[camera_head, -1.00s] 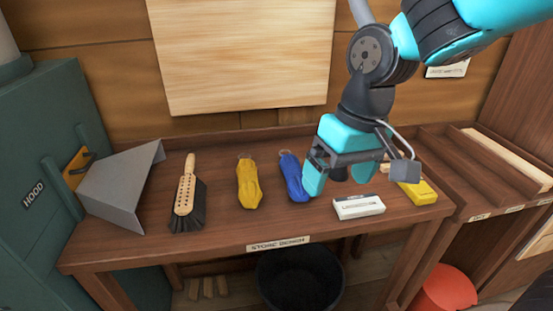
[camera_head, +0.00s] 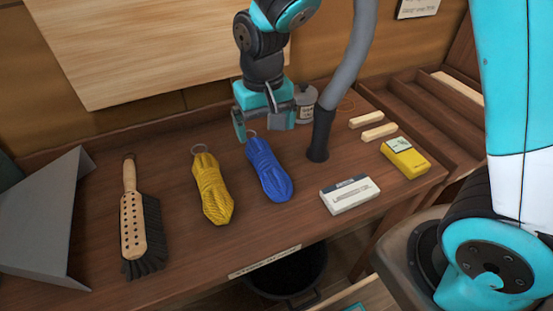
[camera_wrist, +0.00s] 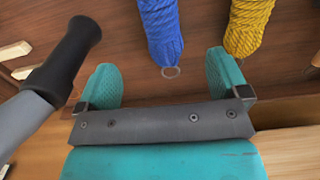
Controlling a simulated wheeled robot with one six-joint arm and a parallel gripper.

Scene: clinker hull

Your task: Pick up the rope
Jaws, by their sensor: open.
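Two rope hanks lie side by side on the bench, one yellow (camera_head: 212,188) and one blue (camera_head: 268,170), each with a metal ring at its far end. My gripper (camera_head: 264,130) is open and empty at the far end of the blue hank, by its ring. In the wrist view the open fingers (camera_wrist: 168,85) point at the bench, with the blue hank (camera_wrist: 160,30) ahead between their lines and its ring (camera_wrist: 171,72) near the gap. The yellow hank (camera_wrist: 250,22) is ahead of the right finger there. Neither rope is held.
A grey hose with a black nozzle (camera_head: 319,135) stands right of the blue rope. A jar (camera_head: 306,105), white box (camera_head: 349,194), yellow device (camera_head: 405,157) and wooden blocks (camera_head: 379,132) lie right. A brush (camera_head: 133,225) and grey dustpan (camera_head: 45,225) lie left.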

